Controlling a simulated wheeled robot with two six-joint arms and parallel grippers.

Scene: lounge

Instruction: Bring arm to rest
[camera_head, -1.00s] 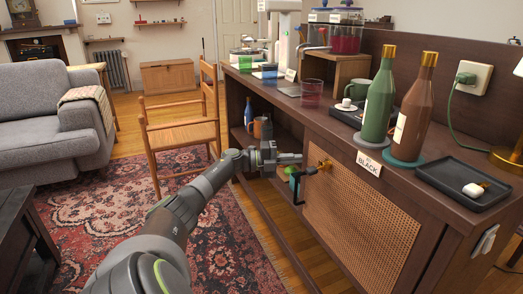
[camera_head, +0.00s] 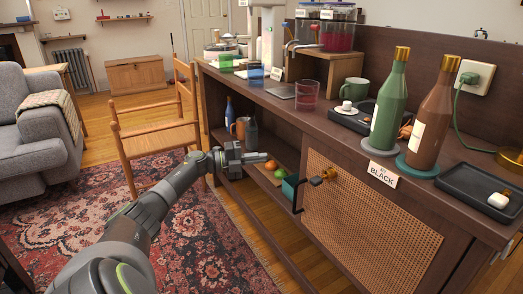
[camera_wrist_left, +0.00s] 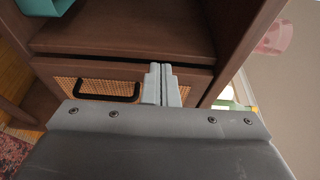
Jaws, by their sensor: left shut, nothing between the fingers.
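My left arm reaches in from the lower left in the head view. Its gripper (camera_head: 268,158) is shut and empty, in front of the open shelf part of the dark wooden sideboard (camera_head: 340,148). It is left of the cane-panelled door (camera_head: 365,225) and apart from the door's handle (camera_head: 318,181). In the left wrist view the two grey fingertips (camera_wrist_left: 163,72) are together, with a cane panel and black handle (camera_wrist_left: 105,90) behind them to the left. My right gripper is not in view.
The shelf holds an orange mug (camera_head: 239,128), bottles, fruit (camera_head: 271,165) and a teal box (camera_head: 290,187). A green bottle (camera_head: 389,110) and a brown bottle (camera_head: 431,120) stand on top. A wooden chair (camera_head: 160,130) stands left. The patterned rug (camera_head: 215,240) is open floor.

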